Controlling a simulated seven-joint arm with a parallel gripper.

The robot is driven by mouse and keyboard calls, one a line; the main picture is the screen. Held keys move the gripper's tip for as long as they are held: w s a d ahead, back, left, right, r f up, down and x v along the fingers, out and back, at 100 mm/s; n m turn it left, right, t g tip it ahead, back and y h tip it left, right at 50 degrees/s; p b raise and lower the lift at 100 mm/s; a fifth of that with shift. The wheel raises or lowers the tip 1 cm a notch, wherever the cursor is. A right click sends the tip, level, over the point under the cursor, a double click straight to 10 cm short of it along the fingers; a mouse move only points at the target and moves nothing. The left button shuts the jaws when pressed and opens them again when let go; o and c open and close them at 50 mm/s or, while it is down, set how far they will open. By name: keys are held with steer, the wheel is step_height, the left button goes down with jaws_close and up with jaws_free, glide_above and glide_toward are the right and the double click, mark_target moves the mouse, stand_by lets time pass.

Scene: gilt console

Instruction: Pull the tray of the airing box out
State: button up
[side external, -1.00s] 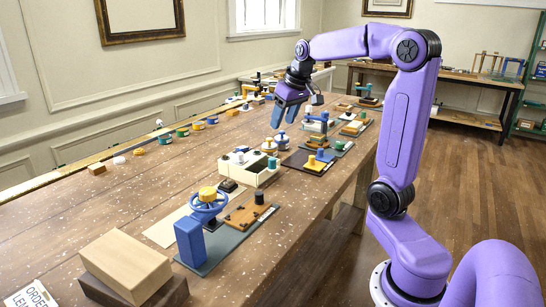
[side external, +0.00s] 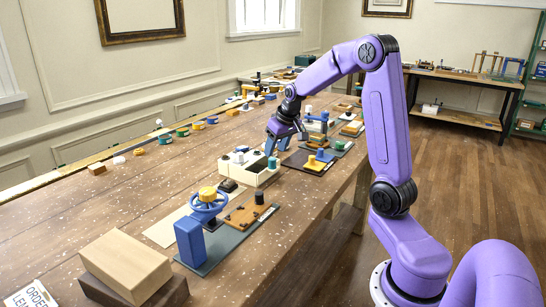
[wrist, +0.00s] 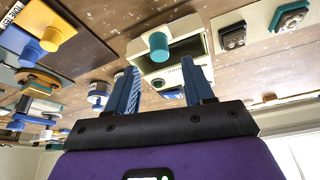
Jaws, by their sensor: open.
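The airing box is a cream box (side external: 259,178) on the long wooden table. In the wrist view the cream box (wrist: 204,44) shows a dark opening and part of a printed label. A teal knob (wrist: 157,42) stands at its near edge in that view, and the teal knob (side external: 272,163) also shows in the side view. My gripper (side external: 279,150) is open just above and behind this knob, its blue fingers pointing down. In the wrist view my gripper (wrist: 158,65) has empty space between its fingertips, with the knob beyond them. I cannot tell how far out the tray is.
A blue handwheel (side external: 207,204) with a yellow knob stands nearer the camera. A dark board with a yellow knob (side external: 311,161) lies to the right of the box. A blue post fixture (side external: 323,122) stands behind that.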

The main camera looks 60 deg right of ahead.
mark_target(272, 159)
steer(key=shift+x, duration=2.25)
